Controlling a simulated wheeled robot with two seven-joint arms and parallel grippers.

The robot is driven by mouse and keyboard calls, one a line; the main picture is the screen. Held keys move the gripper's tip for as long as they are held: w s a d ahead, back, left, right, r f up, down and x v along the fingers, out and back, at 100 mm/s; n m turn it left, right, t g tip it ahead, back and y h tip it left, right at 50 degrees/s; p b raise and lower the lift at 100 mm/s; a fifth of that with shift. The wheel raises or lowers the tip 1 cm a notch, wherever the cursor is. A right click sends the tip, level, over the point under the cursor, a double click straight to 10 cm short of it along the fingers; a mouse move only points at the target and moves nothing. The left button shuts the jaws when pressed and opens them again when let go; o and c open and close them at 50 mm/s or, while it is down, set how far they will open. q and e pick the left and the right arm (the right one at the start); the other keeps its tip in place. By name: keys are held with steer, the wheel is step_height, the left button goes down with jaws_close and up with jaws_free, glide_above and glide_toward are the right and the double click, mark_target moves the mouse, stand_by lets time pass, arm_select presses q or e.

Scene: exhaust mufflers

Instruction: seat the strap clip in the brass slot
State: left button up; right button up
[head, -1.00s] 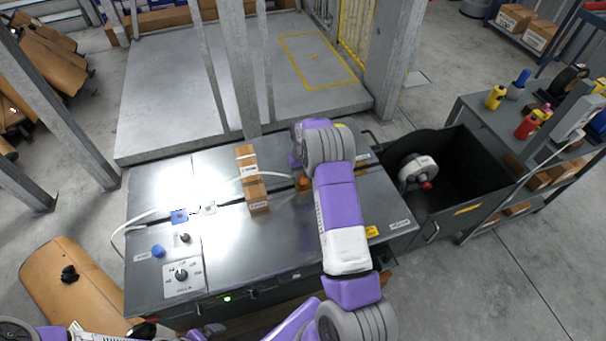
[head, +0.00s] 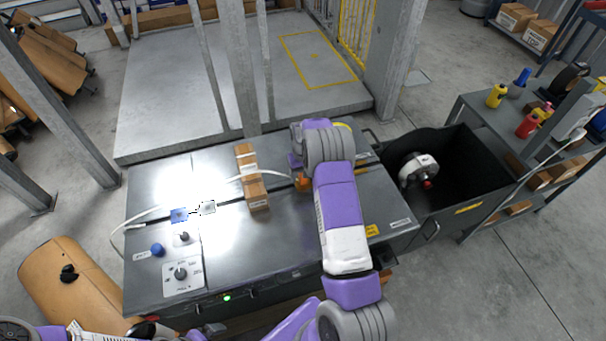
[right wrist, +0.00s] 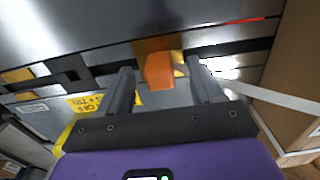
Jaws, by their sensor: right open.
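The orange strap clip (right wrist: 160,70) shows in the right wrist view between the two dark fingers of my right gripper (right wrist: 160,66), with a gap on each side. The brass slot piece (right wrist: 150,45) shows right behind the clip; I cannot tell how deep the clip sits in it. In the head view the clip (head: 303,182) is on the metal table (head: 150,215), just below my right gripper (head: 298,165), mostly hidden by my arm. The white strap (right wrist: 270,97) runs to the clip from the boxes.
Strapped cardboard boxes (head: 256,195) stand on the table left of the clip. A control panel (head: 182,274) with a dial is at the table's front left. A dark open bin (head: 470,200) stands to the right, with a side bench of bottles beyond it.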

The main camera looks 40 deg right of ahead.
steer(key=shift+r, duration=0.1)
step_height(320, 180, up, 7)
steer(key=shift+r+p, duration=0.2)
steer(key=shift+p, duration=0.55)
